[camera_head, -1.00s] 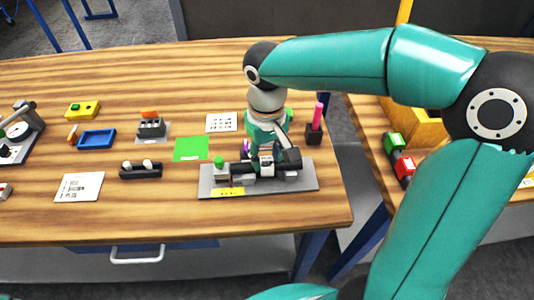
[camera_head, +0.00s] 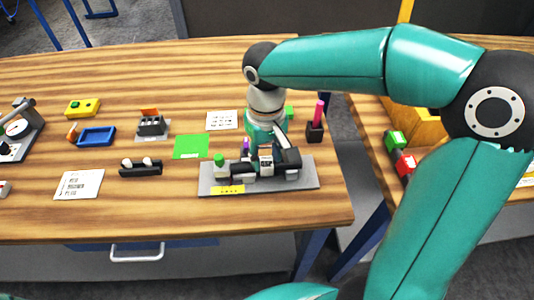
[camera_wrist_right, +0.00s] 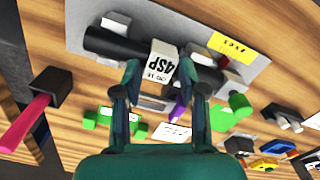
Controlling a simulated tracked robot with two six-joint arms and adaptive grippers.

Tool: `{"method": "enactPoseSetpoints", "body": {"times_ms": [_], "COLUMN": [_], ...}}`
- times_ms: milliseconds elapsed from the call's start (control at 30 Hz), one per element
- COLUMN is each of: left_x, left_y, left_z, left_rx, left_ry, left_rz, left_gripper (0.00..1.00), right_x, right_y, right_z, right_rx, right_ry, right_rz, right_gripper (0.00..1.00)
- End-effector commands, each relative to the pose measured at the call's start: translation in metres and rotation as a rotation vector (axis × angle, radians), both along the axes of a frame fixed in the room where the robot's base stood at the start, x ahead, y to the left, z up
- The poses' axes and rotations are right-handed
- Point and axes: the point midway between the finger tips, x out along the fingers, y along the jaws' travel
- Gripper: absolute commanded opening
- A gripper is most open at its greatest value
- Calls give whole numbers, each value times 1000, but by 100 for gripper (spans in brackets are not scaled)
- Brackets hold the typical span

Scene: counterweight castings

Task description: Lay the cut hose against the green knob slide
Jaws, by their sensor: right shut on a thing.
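The cut hose (camera_head: 289,159) is a thick black piece with a white label reading 4SP. It lies lengthwise over the grey base plate (camera_head: 305,181); it also shows in the right wrist view (camera_wrist_right: 110,44). My right gripper (camera_head: 265,150) comes down from above and is shut on the hose around the label; its fingers (camera_wrist_right: 165,75) partly hide it. The green knob slide (camera_head: 220,162) stands at the plate's left end, left of the hose. Its green knob also shows in the right wrist view (camera_wrist_right: 239,105). I cannot tell whether hose and slide touch. My left gripper is not in view.
A black holder with a pink stick (camera_head: 315,130) stands right of the plate, near the table edge. A green mat (camera_head: 191,147), a black block with white knobs (camera_head: 141,168) and a printed card (camera_head: 79,185) lie to the left. Bare wood lies in front.

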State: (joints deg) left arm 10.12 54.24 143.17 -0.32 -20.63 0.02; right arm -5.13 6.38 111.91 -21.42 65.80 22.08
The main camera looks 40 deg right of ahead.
Motion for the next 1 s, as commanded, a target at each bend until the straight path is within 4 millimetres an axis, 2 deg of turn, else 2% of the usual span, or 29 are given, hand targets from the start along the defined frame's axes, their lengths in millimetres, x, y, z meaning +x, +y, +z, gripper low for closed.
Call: {"method": "enactPoseSetpoints", "body": {"times_ms": [267, 300, 433, 467, 767, 1000], "left_x": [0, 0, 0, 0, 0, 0], "left_y": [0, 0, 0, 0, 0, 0], "left_z": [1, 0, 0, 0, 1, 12], "left_rx": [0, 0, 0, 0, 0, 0], "left_ry": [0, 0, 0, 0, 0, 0], "left_rz": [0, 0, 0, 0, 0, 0], "left_gripper": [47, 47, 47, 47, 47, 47], "right_x": [1, 1, 1, 1, 1, 1], "right_y": [2, 2, 2, 2, 1, 1], "right_z": [0, 0, 0, 0, 1, 13], "right_rx": [0, 0, 0, 0, 0, 0], "right_ry": [-1, -1, -1, -1, 0, -1], "right_rz": [1, 0, 0, 0, 0, 0], "right_gripper": [0, 46, 68, 71, 71, 71]}}
